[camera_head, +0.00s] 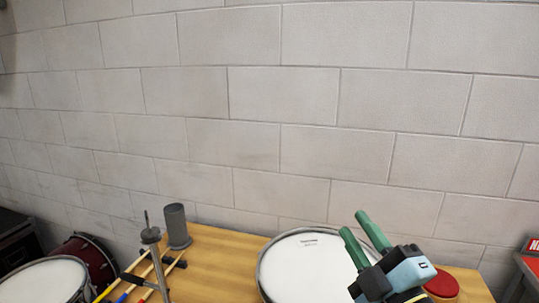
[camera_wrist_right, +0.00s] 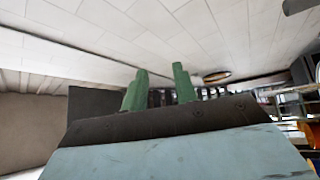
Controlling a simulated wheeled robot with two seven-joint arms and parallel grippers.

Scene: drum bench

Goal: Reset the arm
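My right gripper (camera_head: 358,232) shows at the lower right in the head view, above the right edge of a white drum (camera_head: 300,268). Its two green fingers point up and to the left and stand apart with nothing between them. In the right wrist view the fingers of the same gripper (camera_wrist_right: 158,92) are also apart and empty, aimed toward the room. My left gripper is not in the head view.
A wooden bench (camera_head: 215,262) carries the drum, a grey cylinder (camera_head: 176,226), several coloured sticks (camera_head: 128,283) in a dark holder, and a red round pad (camera_head: 443,284). A metal stand (camera_head: 152,240) rises at the front left. More drums (camera_head: 45,282) stand left.

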